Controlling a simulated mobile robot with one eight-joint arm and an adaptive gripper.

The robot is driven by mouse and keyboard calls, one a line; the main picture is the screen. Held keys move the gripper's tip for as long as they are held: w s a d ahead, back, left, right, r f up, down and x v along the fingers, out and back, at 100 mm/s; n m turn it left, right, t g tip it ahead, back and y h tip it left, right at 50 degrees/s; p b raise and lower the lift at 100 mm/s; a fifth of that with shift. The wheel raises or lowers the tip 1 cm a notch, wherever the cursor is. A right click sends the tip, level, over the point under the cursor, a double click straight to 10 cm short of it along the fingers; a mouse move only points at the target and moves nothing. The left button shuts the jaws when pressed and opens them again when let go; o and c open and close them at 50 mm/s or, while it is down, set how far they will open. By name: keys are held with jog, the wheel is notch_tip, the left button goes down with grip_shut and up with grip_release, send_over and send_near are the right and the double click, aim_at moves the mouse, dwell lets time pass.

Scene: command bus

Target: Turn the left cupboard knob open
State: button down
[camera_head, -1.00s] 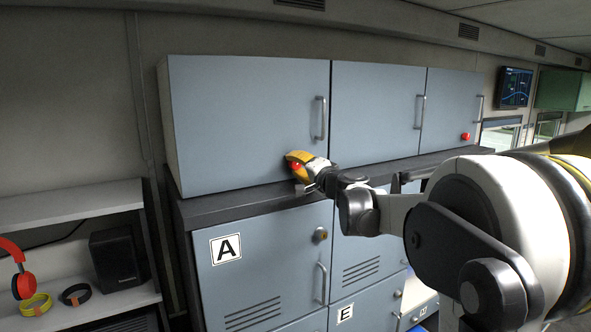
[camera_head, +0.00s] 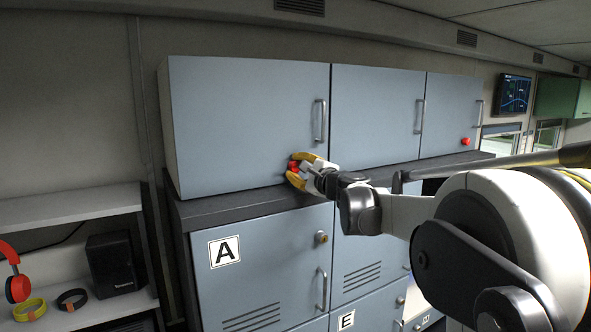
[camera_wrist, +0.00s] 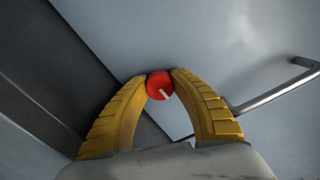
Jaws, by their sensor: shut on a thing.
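The left cupboard door (camera_head: 245,115) is blue-grey and looks closed, with a vertical bar handle (camera_head: 319,121) near its right edge. The red knob (camera_head: 293,165) sits low on this door, below and left of the handle. My gripper (camera_head: 298,170) is at the knob, its yellow fingers on either side of it. In the wrist view the red knob (camera_wrist: 160,86) with a white mark lies between the two fingertips, which touch its sides. The white mark points down and to the right. The bar handle (camera_wrist: 275,95) is to the right there.
A second red knob (camera_head: 465,141) is on the far right cupboard door. A dark ledge (camera_head: 225,208) runs under the cupboards, above lockers marked A (camera_head: 224,251) and E. Shelves at left hold red headphones (camera_head: 17,287) and a black speaker (camera_head: 113,264).

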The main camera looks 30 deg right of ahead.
jog(key=shift+m, duration=0.4)
jog(key=c, duration=1)
grip_release()
jog(key=s, duration=1.2)
jog(key=shift+d, duration=0.2)
jog(key=shift+a+f, duration=0.1)
